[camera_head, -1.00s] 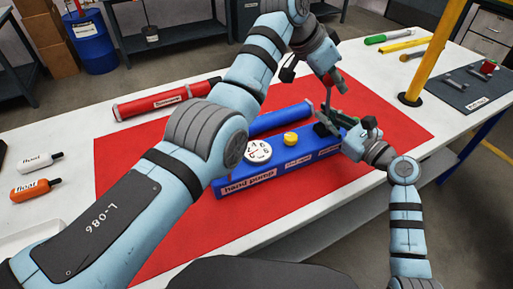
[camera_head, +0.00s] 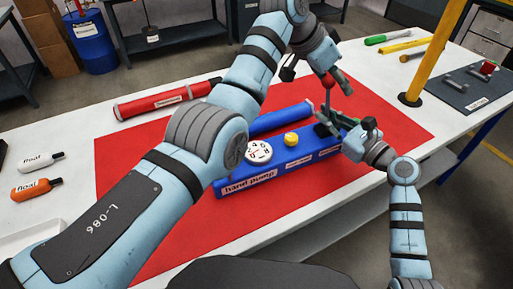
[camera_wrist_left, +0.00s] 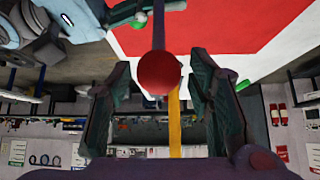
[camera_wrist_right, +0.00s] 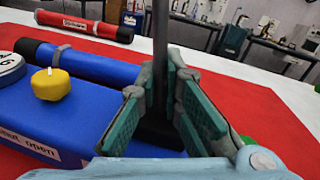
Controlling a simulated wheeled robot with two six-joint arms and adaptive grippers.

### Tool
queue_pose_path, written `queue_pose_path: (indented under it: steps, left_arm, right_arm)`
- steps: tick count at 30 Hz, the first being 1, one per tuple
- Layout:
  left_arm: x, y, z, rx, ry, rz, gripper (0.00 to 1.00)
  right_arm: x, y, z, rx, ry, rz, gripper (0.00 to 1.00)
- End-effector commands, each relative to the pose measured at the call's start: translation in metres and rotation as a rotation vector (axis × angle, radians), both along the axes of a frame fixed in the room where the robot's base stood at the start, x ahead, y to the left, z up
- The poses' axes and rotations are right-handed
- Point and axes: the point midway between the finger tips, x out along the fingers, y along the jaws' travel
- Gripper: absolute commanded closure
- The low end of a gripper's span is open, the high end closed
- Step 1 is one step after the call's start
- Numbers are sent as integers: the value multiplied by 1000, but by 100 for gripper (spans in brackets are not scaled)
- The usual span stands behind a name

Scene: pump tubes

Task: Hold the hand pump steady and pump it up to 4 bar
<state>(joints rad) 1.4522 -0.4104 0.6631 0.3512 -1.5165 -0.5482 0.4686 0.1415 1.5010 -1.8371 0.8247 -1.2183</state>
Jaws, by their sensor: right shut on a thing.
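The blue hand pump (camera_head: 273,167) lies on the red mat, with a round white gauge (camera_head: 258,151) and a yellow knob (camera_head: 291,140) on top. The gauge reading is too small to tell. A dark upright rod (camera_wrist_right: 160,40) rises from its right end, topped by a red ball (camera_wrist_left: 159,73). My left gripper (camera_head: 335,83) is at the ball; in its wrist view the fingers stand open on either side, with gaps. My right gripper (camera_head: 343,135) is low at the pump's right end, its green-padded fingers shut on the dark post (camera_wrist_right: 158,125).
A red tube (camera_head: 165,100) lies behind the pump. White and orange bottles (camera_head: 37,187) labelled "float" lie at left. A yellow post (camera_head: 433,55) stands at right beside a dark mat (camera_head: 450,92) with small parts. The red mat's front (camera_head: 190,240) is free.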

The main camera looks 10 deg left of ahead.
Motion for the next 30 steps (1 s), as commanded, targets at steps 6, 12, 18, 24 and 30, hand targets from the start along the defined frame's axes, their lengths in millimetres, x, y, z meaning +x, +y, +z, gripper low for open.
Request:
queue_pose_path:
  steps: [6,12,18,24,30]
  left_arm:
    - [0,0,-1,1,2,0,43]
    - [-2,4,4,1,2,1,43]
    - [-13,21,26,1,0,1,43]
    - [-22,37,46,1,2,2,43]
    - [-25,40,51,2,4,1,43]
  right_arm:
    - [0,0,-2,0,4,0,100]
    - [0,0,-2,0,4,0,100]
    - [0,0,-1,1,3,0,100]
    - [0,0,-1,2,3,0,100]
    - [0,0,-1,1,2,0,100]
